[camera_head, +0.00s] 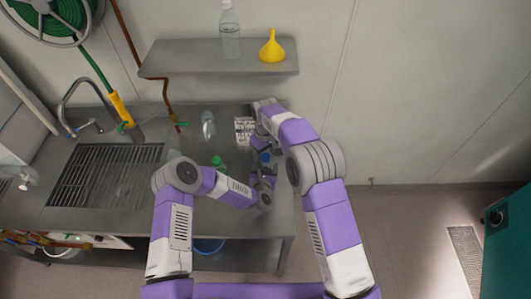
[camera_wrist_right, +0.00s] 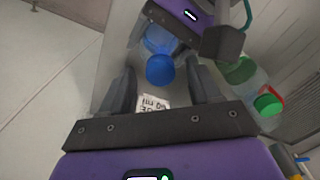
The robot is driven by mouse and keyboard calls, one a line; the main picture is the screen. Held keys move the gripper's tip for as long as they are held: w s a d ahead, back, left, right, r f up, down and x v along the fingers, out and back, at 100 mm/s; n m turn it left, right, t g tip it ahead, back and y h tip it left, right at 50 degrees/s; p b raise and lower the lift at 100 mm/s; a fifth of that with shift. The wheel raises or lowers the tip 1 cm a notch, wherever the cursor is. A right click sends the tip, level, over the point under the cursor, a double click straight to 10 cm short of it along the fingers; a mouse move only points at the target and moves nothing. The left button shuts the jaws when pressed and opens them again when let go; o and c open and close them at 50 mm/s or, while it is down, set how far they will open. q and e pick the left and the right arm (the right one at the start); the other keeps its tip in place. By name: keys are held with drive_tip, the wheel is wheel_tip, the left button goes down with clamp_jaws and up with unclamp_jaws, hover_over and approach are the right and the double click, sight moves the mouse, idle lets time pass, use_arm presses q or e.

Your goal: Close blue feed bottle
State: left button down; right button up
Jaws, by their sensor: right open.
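The blue feed bottle (camera_head: 265,157) stands on the metal counter, partly hidden by my arms. In the right wrist view its blue cap (camera_wrist_right: 160,69) sits at the mouth of the clear blue body (camera_wrist_right: 158,40). My right gripper (camera_wrist_right: 162,88) is open, with the cap between and slightly beyond its fingertips, and no contact is visible. My left gripper (camera_head: 262,180) is low beside the bottle; its purple body shows behind the bottle in the wrist view. Its fingers are partly hidden, so I cannot tell whether they grip the bottle.
Green-capped bottles (camera_wrist_right: 268,104) stand close to the right gripper in the wrist view. A printed white pack (camera_head: 244,130) and a clear bottle (camera_head: 208,125) are on the counter (camera_head: 185,215). The sink grate (camera_head: 105,178) lies left. A shelf (camera_head: 185,58) holds a yellow funnel (camera_head: 271,48).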

wheel_tip(320, 180, up, 12)
idle(0.6)
use_arm(q)
unclamp_jaws()
drive_tip(key=shift+s, duration=0.1)
drive_tip(key=v, duration=0.7)
drive_tip(key=shift+s+b, duration=0.2)
drive_tip(key=shift+b, duration=0.25)
use_arm(e)
drive_tip(key=shift+f, duration=0.5)
use_arm(q)
drive_tip(key=shift+r, duration=0.1)
